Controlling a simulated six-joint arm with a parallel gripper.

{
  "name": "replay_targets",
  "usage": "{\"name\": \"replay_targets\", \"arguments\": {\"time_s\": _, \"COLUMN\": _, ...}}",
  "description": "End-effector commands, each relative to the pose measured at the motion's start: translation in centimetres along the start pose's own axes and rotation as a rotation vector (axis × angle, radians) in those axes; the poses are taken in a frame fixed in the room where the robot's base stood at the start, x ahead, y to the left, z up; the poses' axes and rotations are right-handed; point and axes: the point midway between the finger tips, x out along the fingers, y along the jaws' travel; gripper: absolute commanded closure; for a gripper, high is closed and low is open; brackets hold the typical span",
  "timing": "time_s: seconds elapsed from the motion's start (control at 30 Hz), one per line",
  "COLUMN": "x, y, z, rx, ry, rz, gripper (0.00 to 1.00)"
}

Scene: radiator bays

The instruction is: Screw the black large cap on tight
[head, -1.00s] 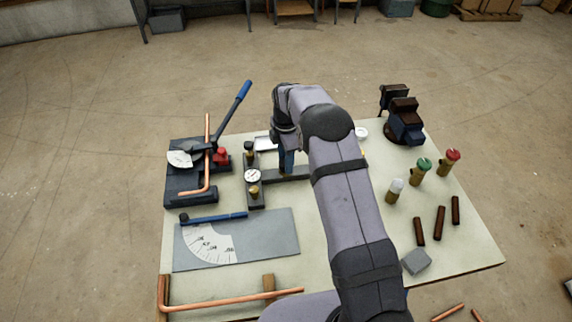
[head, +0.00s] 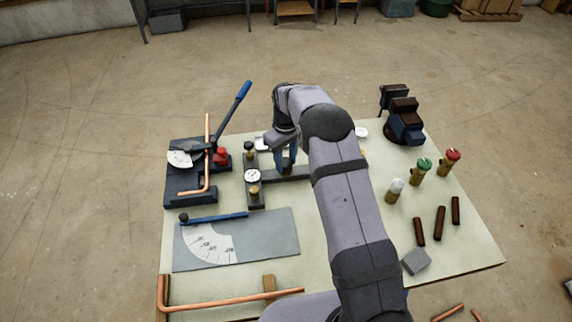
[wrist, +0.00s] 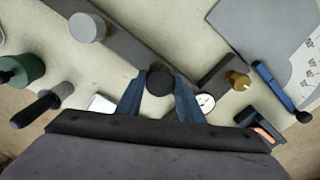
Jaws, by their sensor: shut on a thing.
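The black large cap (wrist: 159,81) shows as a dark round top between the two blue fingers of my gripper (head: 286,169) in the wrist view. My gripper (wrist: 159,90) is shut on it, with one finger on each side. The cap sits at the end of a long grey bar (wrist: 128,46) lying on the table. In the head view the fingers point down at this bar (head: 300,173), and the cap cannot be made out there. The thread under the cap is hidden, so I cannot tell how it is seated.
A pressure gauge (head: 252,176) and a brass fitting (head: 254,191) stand close left of my gripper. A pipe bender (head: 190,185) with a blue lever is farther left. A vise (head: 404,125) and several capped fittings (head: 418,171) stand on the right.

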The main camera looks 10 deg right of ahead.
Motion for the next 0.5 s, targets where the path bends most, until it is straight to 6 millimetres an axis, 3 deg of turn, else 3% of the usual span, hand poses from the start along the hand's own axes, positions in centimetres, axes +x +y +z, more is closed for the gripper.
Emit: {"name": "replay_targets", "arguments": {"time_s": 0.5, "x": 0.02, "y": 0.00, "z": -0.02, "rx": 0.581, "ry": 0.001, "rz": 0.000, "gripper": 0.95}}
